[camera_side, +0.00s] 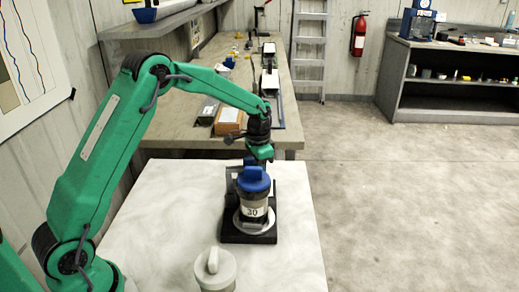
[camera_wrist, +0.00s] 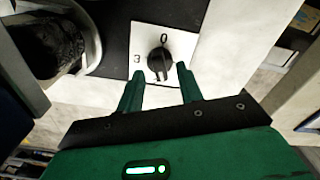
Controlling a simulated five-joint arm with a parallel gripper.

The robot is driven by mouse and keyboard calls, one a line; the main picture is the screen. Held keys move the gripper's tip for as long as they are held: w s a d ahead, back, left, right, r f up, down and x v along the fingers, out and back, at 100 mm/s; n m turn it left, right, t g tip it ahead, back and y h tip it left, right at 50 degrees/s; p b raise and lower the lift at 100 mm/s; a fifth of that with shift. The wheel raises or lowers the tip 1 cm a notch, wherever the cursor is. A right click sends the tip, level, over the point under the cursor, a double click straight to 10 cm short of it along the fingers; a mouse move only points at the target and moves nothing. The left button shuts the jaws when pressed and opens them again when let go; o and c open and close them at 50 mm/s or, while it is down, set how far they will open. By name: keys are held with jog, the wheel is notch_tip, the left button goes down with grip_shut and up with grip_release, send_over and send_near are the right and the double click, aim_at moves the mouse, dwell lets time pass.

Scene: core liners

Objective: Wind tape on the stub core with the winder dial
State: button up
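The winder (camera_side: 233,233) is a black stand on the white table, carrying an upright pale cylinder (camera_side: 253,212) marked "30" with a blue cap (camera_side: 254,180). I cannot tell whether this cylinder is the stub core. In the wrist view the black dial (camera_wrist: 160,62) sits on a white plate (camera_wrist: 181,42), with "0" above it and "3" to its left. My gripper (camera_wrist: 159,71) is open, its two green fingertips either side of the dial's lower part, with gaps visible; contact is unclear. In the side view my gripper (camera_side: 260,155) is just behind the blue cap, which partly hides the dial area.
A grey-white lidded jar (camera_side: 214,272) stands at the table's front. An orange-brown box (camera_side: 229,121) and other items lie on the bench behind. A dark rounded object (camera_wrist: 45,45) shows at the wrist view's upper left. The table left of the winder is clear.

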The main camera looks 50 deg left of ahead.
jog(key=shift+f, duration=0.85)
grip_shut()
jog(key=shift+m, duration=2.3)
